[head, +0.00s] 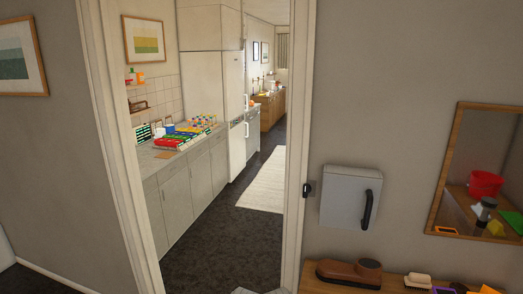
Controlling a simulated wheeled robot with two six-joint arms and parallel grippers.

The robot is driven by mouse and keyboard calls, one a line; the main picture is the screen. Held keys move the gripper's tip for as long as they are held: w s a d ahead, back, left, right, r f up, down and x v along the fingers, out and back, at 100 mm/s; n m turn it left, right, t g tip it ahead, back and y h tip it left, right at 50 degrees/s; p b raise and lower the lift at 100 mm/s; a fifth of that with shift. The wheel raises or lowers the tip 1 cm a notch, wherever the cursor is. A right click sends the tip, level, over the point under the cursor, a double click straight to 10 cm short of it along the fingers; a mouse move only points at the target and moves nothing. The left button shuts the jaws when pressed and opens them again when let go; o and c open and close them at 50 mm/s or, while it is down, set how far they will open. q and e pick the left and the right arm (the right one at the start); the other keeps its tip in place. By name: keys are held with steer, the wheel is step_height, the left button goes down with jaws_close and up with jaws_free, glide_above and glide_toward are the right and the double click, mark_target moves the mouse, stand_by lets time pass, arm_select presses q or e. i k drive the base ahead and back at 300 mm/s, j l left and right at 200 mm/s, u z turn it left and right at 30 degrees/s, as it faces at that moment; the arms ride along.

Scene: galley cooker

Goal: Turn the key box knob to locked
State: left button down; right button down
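A grey box (345,198), which looks like the key box, is fixed to the wall just right of the doorway. A long black upright handle (367,209) is on the right part of its front. A small dark fitting (308,188) sits between the box and the door frame. I cannot tell which of these is the knob, nor read any locked marking. The box front looks shut. Neither of my grippers is in view.
A wooden shelf (318,284) below the box holds a brown shoe-like object (349,272) and a brush (418,280). A wood-framed mirror or opening (443,170) is at right. The open doorway, with dark floor (225,225), leads to a galley with a cluttered counter (150,163).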

mark_target(306, 188)
steer(key=k+l, duration=0.1)
steer(key=l, duration=0.3)
steer(key=k+l, duration=0.1)
steer(key=l, duration=0.25)
steer(key=k+l, duration=0.15)
steer(key=l, duration=0.25)
steer(key=k+l, duration=0.1)
steer(key=l, duration=0.3)
steer(key=z, duration=0.05)
